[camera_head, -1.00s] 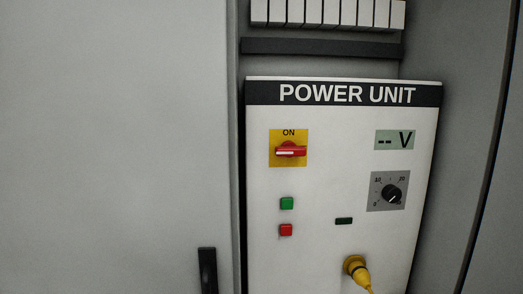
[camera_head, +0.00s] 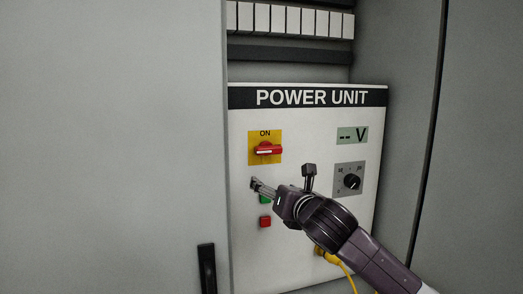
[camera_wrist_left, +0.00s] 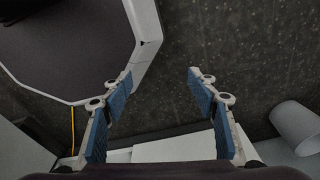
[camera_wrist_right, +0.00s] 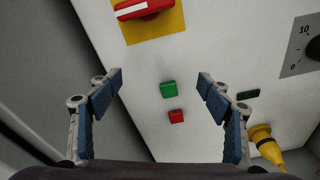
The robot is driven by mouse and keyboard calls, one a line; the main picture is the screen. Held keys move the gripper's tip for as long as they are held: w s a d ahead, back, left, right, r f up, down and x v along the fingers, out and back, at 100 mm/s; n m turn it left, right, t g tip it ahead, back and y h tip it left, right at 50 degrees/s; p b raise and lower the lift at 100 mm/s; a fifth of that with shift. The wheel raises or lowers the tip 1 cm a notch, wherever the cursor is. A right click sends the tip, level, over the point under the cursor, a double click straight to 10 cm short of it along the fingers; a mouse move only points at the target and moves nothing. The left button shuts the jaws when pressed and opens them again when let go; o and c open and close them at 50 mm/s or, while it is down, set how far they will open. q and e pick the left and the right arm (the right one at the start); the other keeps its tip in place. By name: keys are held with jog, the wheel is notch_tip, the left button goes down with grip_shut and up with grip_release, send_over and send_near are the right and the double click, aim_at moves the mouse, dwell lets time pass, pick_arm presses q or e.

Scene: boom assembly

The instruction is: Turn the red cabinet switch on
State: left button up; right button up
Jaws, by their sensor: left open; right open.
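The red switch (camera_head: 267,149) sits on a yellow plate (camera_head: 252,158) marked ON, on the upper left of the POWER UNIT panel (camera_head: 245,255). Its handle lies horizontal. It also shows at the top of the right wrist view (camera_wrist_right: 145,9). My right gripper (camera_head: 284,177) is open and empty in front of the panel, below the switch and apart from it. In the head view its fingers partly cover the green button (camera_head: 264,199). My left gripper (camera_wrist_left: 160,75) is open and empty, seen only in its own wrist view, over dark floor.
The panel also has a red button (camera_head: 265,222), a blank "-- V" display (camera_head: 352,136), a black dial (camera_head: 352,181) and a yellow plug (camera_head: 331,258) with a cable. A grey cabinet door (camera_head: 110,150) fills the left. A grey cylinder (camera_wrist_left: 297,125) shows in the left wrist view.

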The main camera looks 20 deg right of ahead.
aim_at(270, 150)
notch_tip(270, 150, up, 8)
jog(key=s+n+t, duration=0.1)
jog(key=s+n, duration=0.1)
jog(key=n, duration=0.1)
jog(key=w, duration=0.2)
jog(key=w+p, duration=0.1)
jog(key=w, duration=0.1)
jog(key=w+p, duration=0.1)
jog(key=w, duration=0.1)
jog(key=shift+w+r, duration=0.3)
jog(key=shift+w, duration=0.05)
jog(key=shift+w+f+p, duration=0.1)
jog(key=shift+w+p, duration=0.35)
jog(key=shift+w, duration=0.3)
pick_arm(q)
jog(key=r, duration=0.1)
jog(key=s+a+r, duration=0.1)
jog(key=r, duration=0.1)
jog(key=shift+a, duration=0.15)
jog(key=shift+a, duration=0.1)
pick_arm(e)
jog(key=c, duration=1.2)
pick_arm(q)
jog(key=shift+w, duration=0.1)
